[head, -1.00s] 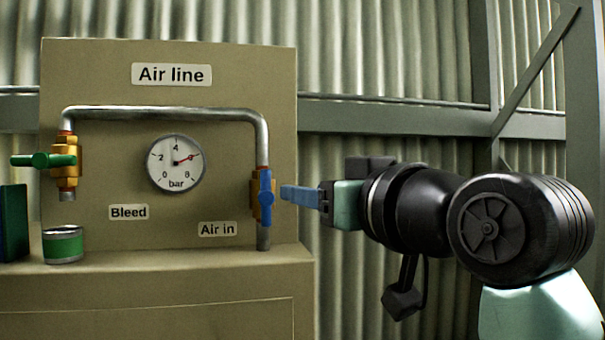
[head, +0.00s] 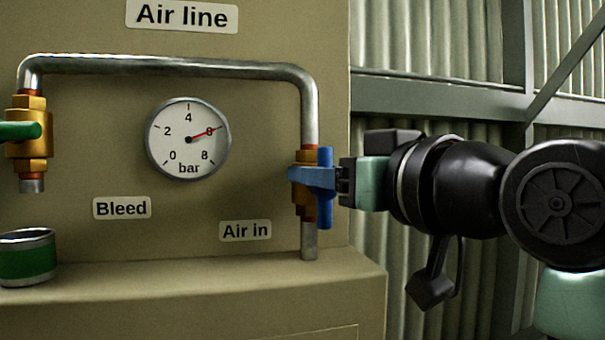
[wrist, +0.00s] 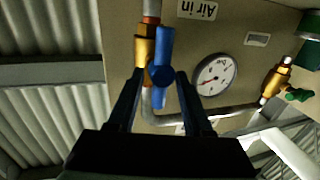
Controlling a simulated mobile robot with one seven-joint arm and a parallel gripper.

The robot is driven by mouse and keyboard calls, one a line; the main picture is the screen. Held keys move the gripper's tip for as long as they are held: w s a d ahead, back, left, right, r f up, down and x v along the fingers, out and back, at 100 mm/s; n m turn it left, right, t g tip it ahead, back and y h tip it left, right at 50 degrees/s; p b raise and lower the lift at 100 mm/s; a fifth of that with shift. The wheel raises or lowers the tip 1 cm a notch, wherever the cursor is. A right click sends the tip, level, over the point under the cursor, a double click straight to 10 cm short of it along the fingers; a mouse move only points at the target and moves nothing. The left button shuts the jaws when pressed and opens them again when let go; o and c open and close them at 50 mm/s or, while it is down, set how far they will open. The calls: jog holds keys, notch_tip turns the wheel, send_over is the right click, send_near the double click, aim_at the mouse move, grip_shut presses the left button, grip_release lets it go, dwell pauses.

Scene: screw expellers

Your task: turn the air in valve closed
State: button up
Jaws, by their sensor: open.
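The air in valve (head: 305,200) is a brass body on the right vertical pipe, beside the "Air in" label. Its blue lever handle (head: 325,215) stands upright, in line with the pipe. My gripper (head: 300,176) reaches in from the right at the valve, its blue fingers overlapping the handle in the head view. In the wrist view the handle (wrist: 162,62) shows just beyond and between the tips of my open fingers (wrist: 157,78). I cannot tell whether a finger touches it. The gauge (head: 188,139) needle points at about 6 bar.
The bleed valve (head: 30,135) with a green handle lying sideways is on the left pipe end, above a green tin (head: 28,257). The panel (head: 230,275) stands close behind the pipe. A corrugated wall (head: 425,40) is behind on the right.

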jog(key=shift+w, duration=0.1)
jog(key=shift+r, duration=0.1)
jog(key=shift+s, duration=0.2)
grip_shut()
